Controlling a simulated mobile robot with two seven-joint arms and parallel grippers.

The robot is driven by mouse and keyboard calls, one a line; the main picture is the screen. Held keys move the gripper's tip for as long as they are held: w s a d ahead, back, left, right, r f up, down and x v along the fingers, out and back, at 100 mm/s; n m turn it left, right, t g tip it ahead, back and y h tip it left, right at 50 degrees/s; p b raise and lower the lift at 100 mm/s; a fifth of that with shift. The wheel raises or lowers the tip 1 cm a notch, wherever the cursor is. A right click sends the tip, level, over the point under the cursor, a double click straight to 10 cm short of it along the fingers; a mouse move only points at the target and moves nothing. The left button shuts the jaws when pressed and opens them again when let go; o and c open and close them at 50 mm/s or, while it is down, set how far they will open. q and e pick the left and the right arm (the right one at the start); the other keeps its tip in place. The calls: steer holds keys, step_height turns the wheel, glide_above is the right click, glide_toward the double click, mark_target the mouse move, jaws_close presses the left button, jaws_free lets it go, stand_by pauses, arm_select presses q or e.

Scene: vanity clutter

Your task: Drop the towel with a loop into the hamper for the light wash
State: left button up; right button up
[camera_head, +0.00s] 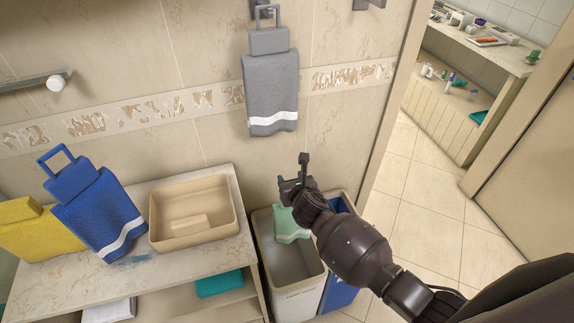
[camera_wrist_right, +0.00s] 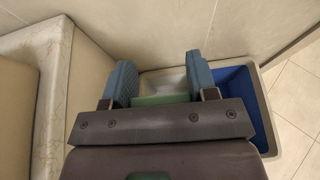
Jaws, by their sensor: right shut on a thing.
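My right gripper (camera_head: 297,182) is over the hampers by the wall, shut on a mint green towel (camera_head: 291,225) with a pale stripe. The towel hangs at the mouth of the whitish hamper (camera_head: 294,290); whether it touches the inside I cannot tell. Its upper part and any loop are hidden. In the right wrist view a strip of the mint green towel (camera_wrist_right: 160,99) shows between the two blue finger pads. A blue hamper (camera_head: 338,290) stands right beside the whitish one, partly behind my arm; it also shows in the wrist view (camera_wrist_right: 240,95). My left gripper is out of view.
A grey looped towel (camera_head: 270,92) hangs on a wall hook. A blue looped towel (camera_head: 100,215), a yellow towel (camera_head: 38,235) and a beige basin (camera_head: 192,210) are on the counter (camera_head: 215,258) left of the hampers. Open floor (camera_head: 420,220) lies right.

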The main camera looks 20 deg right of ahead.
arm_select(q)
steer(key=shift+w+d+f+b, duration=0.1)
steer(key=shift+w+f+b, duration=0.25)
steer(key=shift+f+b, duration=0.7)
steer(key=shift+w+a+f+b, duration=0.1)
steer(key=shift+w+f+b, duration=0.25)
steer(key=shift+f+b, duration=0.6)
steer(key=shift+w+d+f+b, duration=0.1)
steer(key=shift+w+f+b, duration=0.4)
steer(key=shift+b, duration=0.9)
arm_select(e)
step_height(320, 180, down, 7)
steer(key=shift+w+a+f, duration=0.15)
steer(key=shift+w, duration=0.25)
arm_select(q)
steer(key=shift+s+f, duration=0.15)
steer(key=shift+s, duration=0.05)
arm_select(e)
steer(key=o, duration=1)
steer(key=shift+c, duration=0.2)
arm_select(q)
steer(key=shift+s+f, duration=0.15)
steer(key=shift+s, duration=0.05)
arm_select(e)
steer(key=o, duration=0.4)
steer(key=shift+c, duration=0.2)
